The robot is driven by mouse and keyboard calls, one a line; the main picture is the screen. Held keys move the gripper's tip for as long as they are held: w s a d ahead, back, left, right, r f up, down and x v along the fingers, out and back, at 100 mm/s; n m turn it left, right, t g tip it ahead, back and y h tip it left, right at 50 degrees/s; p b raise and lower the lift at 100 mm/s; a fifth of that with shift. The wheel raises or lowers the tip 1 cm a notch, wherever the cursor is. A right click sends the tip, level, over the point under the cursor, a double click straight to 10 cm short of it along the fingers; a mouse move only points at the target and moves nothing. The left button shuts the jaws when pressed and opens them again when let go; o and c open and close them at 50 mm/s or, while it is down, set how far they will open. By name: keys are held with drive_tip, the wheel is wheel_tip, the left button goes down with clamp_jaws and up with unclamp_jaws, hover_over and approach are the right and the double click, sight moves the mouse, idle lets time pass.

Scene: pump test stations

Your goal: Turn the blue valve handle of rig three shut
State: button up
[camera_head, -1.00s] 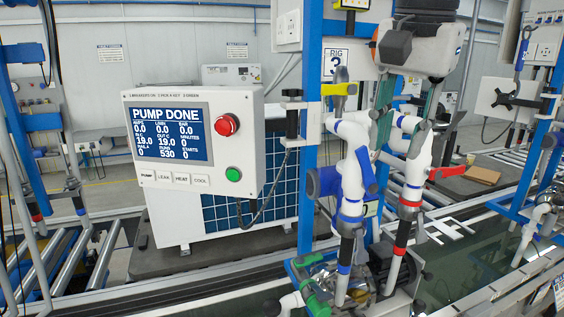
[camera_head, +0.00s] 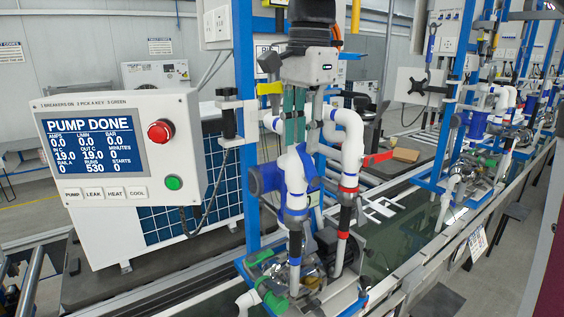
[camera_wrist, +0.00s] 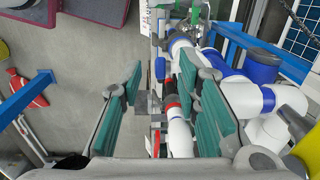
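Rig three's two white pipes stand upright, one with a blue band (camera_head: 296,213) and one with a red band (camera_head: 348,190). In the wrist view a small blue piece (camera_wrist: 160,68), possibly the handle, shows beyond the fingertips. My gripper (camera_head: 294,118) points down above and behind these pipes, apart from the handle as far as I can tell. In the wrist view its teal fingers (camera_wrist: 165,95) are wide apart and nothing is gripped.
A red lever (camera_head: 378,158) sticks out right of the red-banded pipe. The rig's blue post (camera_head: 244,130) and yellow clamp (camera_head: 270,88) stand close left of my gripper. A panel reading PUMP DONE (camera_head: 120,145) is farther left. More rigs (camera_head: 480,130) line the right.

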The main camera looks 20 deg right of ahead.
sight(301, 163)
drive_tip(key=shift+w+f+p, duration=0.15)
drive_tip(key=shift+f+p, duration=0.3)
drive_tip(key=shift+f, duration=2.6)
clamp_jaws()
